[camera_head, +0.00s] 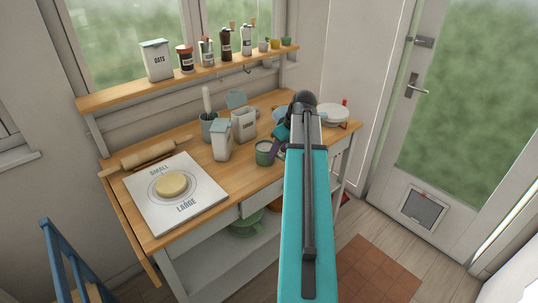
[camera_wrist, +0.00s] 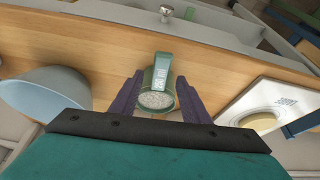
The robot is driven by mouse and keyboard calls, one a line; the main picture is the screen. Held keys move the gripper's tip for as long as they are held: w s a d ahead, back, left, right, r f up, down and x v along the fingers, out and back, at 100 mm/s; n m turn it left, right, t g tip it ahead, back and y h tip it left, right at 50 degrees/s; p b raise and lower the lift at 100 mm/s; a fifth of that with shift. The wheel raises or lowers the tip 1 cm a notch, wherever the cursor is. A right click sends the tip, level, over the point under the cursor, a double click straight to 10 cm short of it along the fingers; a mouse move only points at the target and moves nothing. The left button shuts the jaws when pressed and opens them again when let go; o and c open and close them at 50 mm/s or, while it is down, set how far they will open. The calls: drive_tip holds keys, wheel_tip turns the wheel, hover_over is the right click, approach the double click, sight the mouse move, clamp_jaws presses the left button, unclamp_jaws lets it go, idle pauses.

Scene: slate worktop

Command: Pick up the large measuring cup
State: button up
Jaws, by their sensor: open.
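A green measuring cup (camera_head: 264,154) stands on the wooden worktop near its front edge. In the wrist view the cup (camera_wrist: 156,98) has a labelled green part pointing away from me and a pale, speckled inside. My gripper (camera_wrist: 162,84) is open, with one purple finger on each side of the cup. Whether the fingers touch it I cannot tell. In the head view my gripper (camera_head: 279,148) is just right of the cup, and my teal arm hides part of the worktop. I see no other measuring cup clearly.
A white board (camera_head: 141,204) with dough (camera_head: 172,185) lies left, beside a rolling pin (camera_head: 148,154). White canisters (camera_head: 221,140) and a grey-green crock (camera_head: 208,127) stand behind the cup. A pale blue bowl (camera_wrist: 45,92) is close on the wrist view's left.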

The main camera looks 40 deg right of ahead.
drive_tip(key=shift+p+x, duration=0.4)
drive_tip(key=shift+x, duration=1.1)
drive_tip(key=shift+c, duration=0.2)
clamp_jaws()
